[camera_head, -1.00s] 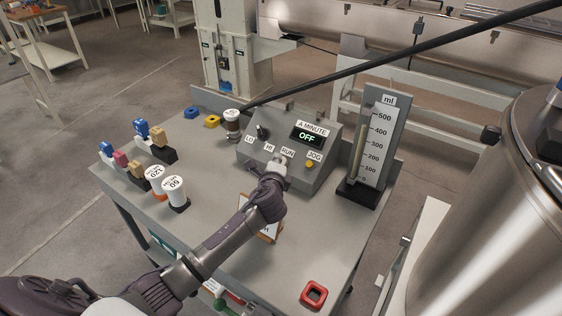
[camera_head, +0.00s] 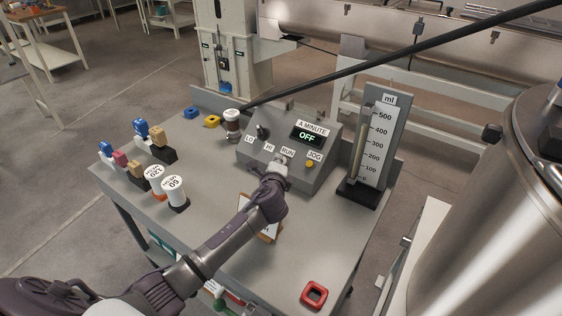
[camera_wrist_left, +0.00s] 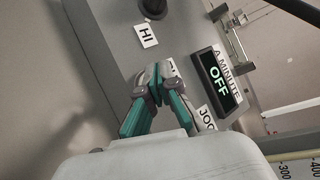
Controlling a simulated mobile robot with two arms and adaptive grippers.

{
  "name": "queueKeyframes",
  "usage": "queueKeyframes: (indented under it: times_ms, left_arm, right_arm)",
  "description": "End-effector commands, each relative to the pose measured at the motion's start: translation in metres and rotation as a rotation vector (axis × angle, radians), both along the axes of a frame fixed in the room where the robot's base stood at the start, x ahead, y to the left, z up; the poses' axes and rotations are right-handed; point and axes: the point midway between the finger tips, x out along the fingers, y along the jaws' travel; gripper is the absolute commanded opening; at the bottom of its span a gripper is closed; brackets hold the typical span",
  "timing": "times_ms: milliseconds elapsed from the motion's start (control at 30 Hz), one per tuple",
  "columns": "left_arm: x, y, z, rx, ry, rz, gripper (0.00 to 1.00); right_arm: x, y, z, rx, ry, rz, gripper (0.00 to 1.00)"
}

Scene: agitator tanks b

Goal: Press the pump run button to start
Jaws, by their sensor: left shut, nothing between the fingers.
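The grey control box (camera_head: 322,172) stands on the table with a knob, LO, HI, RUN and JOG labels, and a display (camera_head: 306,136) reading OFF. The RUN label (camera_head: 288,151) sits just above my left gripper (camera_head: 280,160). The run button itself is hidden behind the gripper. In the left wrist view the shut, empty fingers (camera_wrist_left: 154,80) are over the box face beside the partly covered RUN label, with HI and JOG labels on either side. Whether the fingertips touch the button I cannot tell. My right gripper is not in view.
An amber JOG button (camera_head: 309,163) is right of the gripper. A scaled ml gauge (camera_head: 382,135) stands at the table's right edge. White-capped jars (camera_head: 174,185) and coloured blocks stand left. A red square ring (camera_head: 314,294) lies in front. A steel tank (camera_head: 490,220) is right.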

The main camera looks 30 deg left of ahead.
Motion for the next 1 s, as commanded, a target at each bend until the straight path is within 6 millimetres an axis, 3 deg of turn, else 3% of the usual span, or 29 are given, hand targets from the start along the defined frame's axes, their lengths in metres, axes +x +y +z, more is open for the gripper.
queueKeyframes:
  times_ms: [1000]
  left_arm:
    - [0.0056, -0.0011, -0.0071, 0.000, 0.000, -0.001, 0.00]
  right_arm:
    - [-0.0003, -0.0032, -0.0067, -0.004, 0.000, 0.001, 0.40]
